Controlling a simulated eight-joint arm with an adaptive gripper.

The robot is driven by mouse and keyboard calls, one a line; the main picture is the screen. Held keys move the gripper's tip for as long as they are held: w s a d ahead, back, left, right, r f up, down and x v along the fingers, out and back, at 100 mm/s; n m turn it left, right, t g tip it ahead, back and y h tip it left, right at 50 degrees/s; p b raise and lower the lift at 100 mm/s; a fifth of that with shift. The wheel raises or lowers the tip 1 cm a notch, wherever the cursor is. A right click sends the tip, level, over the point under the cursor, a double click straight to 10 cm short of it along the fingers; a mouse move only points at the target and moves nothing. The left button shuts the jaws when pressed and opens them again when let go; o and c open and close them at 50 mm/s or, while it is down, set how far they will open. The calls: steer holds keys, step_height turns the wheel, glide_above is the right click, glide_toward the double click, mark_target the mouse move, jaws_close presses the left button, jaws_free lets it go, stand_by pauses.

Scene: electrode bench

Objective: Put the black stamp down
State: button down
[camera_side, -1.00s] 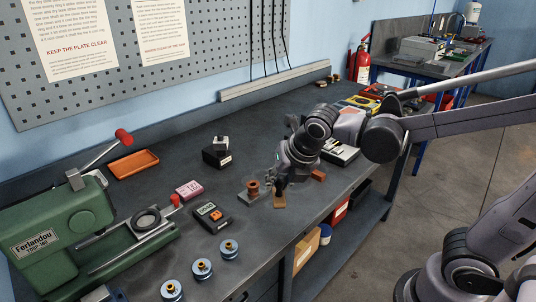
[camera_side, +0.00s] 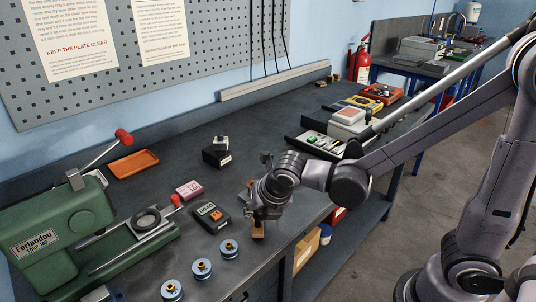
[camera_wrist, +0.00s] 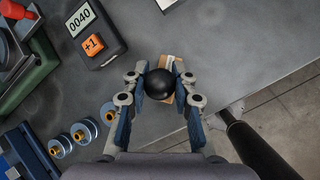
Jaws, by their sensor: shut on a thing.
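The black stamp has a round black knob (camera_wrist: 159,84) and a tan wooden base (camera_wrist: 181,93). In the wrist view my gripper (camera_wrist: 159,93) is shut on the knob, with a blue-padded finger on each side. In the side view my gripper (camera_side: 260,212) points down near the bench's front edge, and the stamp's wooden base (camera_side: 258,230) shows below it.
A black counter (camera_side: 212,215) stands left of the stamp, with a pink box (camera_side: 189,190) behind it. Several blue-topped discs (camera_side: 229,249) stand in front. A green machine (camera_side: 60,235) fills the left. An orange tray (camera_side: 134,164) lies behind.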

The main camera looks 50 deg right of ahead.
steer(key=shift+f, duration=0.1)
steer(key=c, duration=1.1)
jaws_free()
steer(key=v, duration=1.2)
steer(key=s+d+f+m, duration=0.1)
steer(key=d+m, duration=0.2)
steer(key=m, duration=0.6)
steer(key=s+d+f+m+t, duration=0.1)
steer(key=s+d+m, duration=0.1)
steer(key=m, duration=0.8)
steer(key=s+d+f+m+y, duration=0.1)
steer(key=d+m, duration=0.4)
steer(key=m, duration=0.4)
steer(key=shift+s+d+f+m, duration=0.1)
steer(key=shift+s+m, duration=0.25)
steer(key=shift+m, duration=0.05)
